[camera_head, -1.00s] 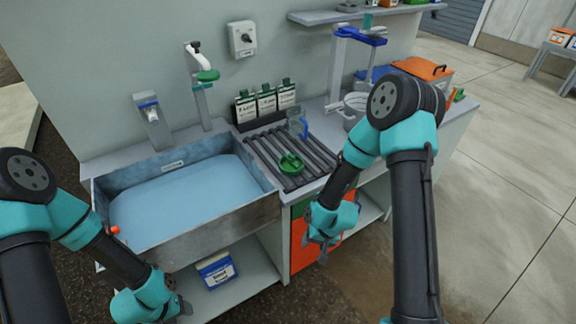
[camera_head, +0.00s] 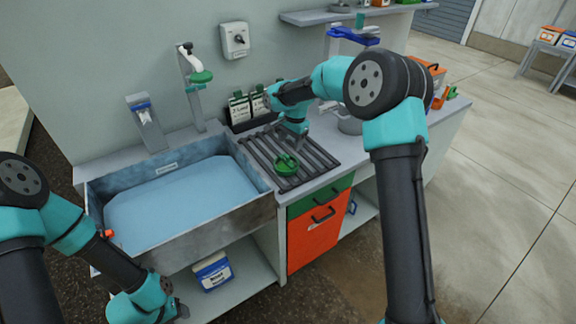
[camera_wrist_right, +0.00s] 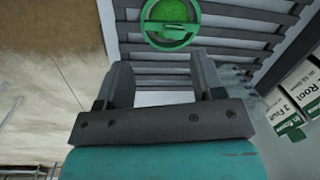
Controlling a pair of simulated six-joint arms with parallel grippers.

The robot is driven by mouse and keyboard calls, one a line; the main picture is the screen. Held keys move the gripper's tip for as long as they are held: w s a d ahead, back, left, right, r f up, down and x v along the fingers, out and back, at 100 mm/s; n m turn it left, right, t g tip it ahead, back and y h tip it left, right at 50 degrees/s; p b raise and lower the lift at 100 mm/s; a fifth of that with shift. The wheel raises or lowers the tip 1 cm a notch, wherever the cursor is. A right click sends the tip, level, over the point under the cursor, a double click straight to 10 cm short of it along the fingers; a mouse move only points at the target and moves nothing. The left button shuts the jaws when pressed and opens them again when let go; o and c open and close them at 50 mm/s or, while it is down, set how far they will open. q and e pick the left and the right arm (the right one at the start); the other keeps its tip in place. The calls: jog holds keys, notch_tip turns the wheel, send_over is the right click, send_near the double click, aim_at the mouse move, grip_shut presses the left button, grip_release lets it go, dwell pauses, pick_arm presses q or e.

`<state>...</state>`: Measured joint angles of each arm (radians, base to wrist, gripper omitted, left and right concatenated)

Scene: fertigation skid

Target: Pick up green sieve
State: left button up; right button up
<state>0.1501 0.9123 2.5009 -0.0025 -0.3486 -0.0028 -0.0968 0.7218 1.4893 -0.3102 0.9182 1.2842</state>
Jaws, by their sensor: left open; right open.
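The green sieve (camera_head: 286,165) is a small round dish lying on the dark slatted rack (camera_head: 318,160) beside the sink. It also shows in the right wrist view (camera_wrist_right: 170,20), just beyond the fingertips. My right gripper (camera_head: 297,146) is above the rack, close to the sieve and pointing down. In the right wrist view its two fingers (camera_wrist_right: 165,80) are apart with nothing between them. My left gripper (camera_head: 180,311) is low at the front left, in front of the sink and far from the sieve; its fingers are small and partly hidden.
A metal sink (camera_head: 262,214) with blue water lies left of the rack. Several labelled packets (camera_head: 240,108) stand behind the rack. A grey pot (camera_head: 349,124) stands at its right, partly behind my right arm. An orange drawer front (camera_head: 314,240) is below the counter.

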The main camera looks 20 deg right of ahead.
notch_tip(320, 180, up, 8)
jog(key=w+m+h, duration=0.1)
jog(key=w+m, duration=0.1)
jog(key=m, duration=0.1)
jog(key=shift+w+a+g, duration=0.2)
jog(key=shift+w+g, duration=0.1)
jog(key=shift+f, duration=0.1)
send_over(286, 155)
jog(key=f, duration=1.2)
jog(key=shift+s+d, duration=0.15)
jog(key=shift+s, duration=0.15)
jog(key=shift+f, duration=0.1)
jog(key=shift+w+f, duration=0.15)
jog(key=shift+f, duration=2.45)
